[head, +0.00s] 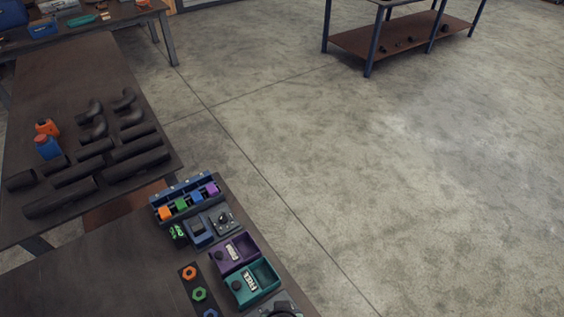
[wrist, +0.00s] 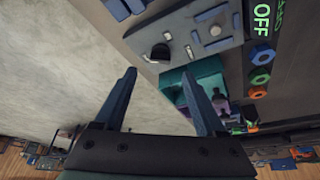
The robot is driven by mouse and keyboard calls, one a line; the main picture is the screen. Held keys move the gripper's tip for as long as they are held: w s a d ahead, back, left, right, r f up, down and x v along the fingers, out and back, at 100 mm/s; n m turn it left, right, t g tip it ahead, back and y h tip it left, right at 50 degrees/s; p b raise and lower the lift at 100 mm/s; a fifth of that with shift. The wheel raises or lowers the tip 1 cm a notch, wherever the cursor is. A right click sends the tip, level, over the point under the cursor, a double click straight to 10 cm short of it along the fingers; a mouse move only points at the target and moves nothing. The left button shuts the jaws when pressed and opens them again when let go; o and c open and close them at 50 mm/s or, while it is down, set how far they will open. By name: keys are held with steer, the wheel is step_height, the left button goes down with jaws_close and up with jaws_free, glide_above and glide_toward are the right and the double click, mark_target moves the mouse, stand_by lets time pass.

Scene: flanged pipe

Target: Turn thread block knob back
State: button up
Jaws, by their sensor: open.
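In the wrist view a grey plate-like block (wrist: 203,38) carries a dark round knob (wrist: 160,52) with a pale lower edge near its corner. I take this to be the thread block and its knob. My gripper (wrist: 160,73) is open and empty. Its two blue fingers point toward the knob, which appears just past the gap between the tips and apart from them. In the head view only part of a grey block (head: 270,309) shows at the bottom edge, with a dark round shape on it. My gripper is not clearly visible there.
A teal box (head: 264,278) and a purple box (head: 243,244) stand beside the block. Orange, green (head: 199,294) and blue hex pieces lie on a dark strip. A blue rack (head: 180,198) with coloured pieces is farther back. Open floor (head: 400,200) lies right of the bench.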

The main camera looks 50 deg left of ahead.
steer(key=v, duration=0.7)
steer(key=shift+r+b, duration=0.25)
steer(key=shift+b, duration=0.15)
steer(key=shift+d, duration=0.1)
